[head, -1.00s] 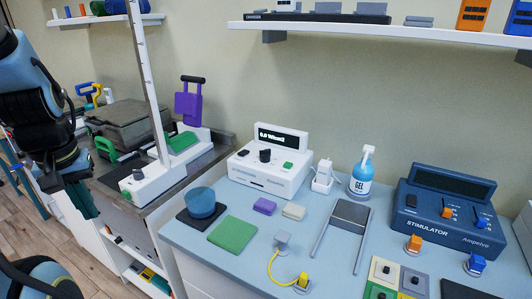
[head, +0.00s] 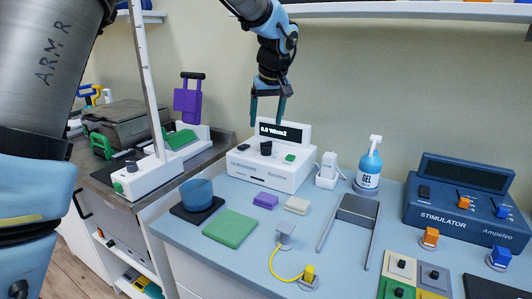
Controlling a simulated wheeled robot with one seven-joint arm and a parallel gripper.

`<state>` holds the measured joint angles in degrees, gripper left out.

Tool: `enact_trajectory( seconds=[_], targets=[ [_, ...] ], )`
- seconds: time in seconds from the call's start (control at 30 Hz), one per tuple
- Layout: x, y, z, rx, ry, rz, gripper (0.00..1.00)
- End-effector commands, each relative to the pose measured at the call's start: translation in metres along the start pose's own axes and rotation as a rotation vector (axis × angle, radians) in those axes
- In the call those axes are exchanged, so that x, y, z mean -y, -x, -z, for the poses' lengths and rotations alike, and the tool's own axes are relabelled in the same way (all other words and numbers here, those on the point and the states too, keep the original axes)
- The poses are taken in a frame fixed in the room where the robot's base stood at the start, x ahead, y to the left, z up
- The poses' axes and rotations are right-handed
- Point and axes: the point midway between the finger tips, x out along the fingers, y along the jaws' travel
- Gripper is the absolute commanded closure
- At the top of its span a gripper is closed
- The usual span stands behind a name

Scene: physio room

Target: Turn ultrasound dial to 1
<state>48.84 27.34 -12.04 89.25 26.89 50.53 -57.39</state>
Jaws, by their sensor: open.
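The ultrasound unit (head: 268,169) is a white box on the blue counter, with a raised display (head: 283,132) that appears to read 0.0 W/cm2. Its black dial (head: 266,148) is on the top face, left of a green button (head: 290,157). Which way the dial points is too small to tell. My gripper (head: 267,121) is open and empty, pointing down, with its two dark teal fingers spread above the dial.
An ultrasound probe in a white holder (head: 326,181) and a blue gel bottle (head: 369,166) stand right of the unit. A blue stimulator (head: 462,203) is further right. A purple block (head: 265,201) and a cream block (head: 297,205) lie in front. A wall shelf (head: 420,9) hangs above.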

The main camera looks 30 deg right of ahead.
Motion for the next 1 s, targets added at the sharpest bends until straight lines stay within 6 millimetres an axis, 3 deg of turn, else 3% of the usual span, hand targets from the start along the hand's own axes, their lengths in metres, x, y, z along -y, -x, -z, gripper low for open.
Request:
enact_trajectory(
  seconds=[0.07,0.23,0.7,1.0],
  targets=[
    [-0.01,0.0,0.0,-0.008,0.004,-0.003,0.22],
    [-0.011,-0.016,0.0,-0.006,0.007,-0.002,0.22],
    [-0.011,-0.093,0.001,-0.007,0.005,-0.003,0.22],
    [-0.011,-0.106,0.001,-0.009,0.006,-0.005,0.22]
  ],
)
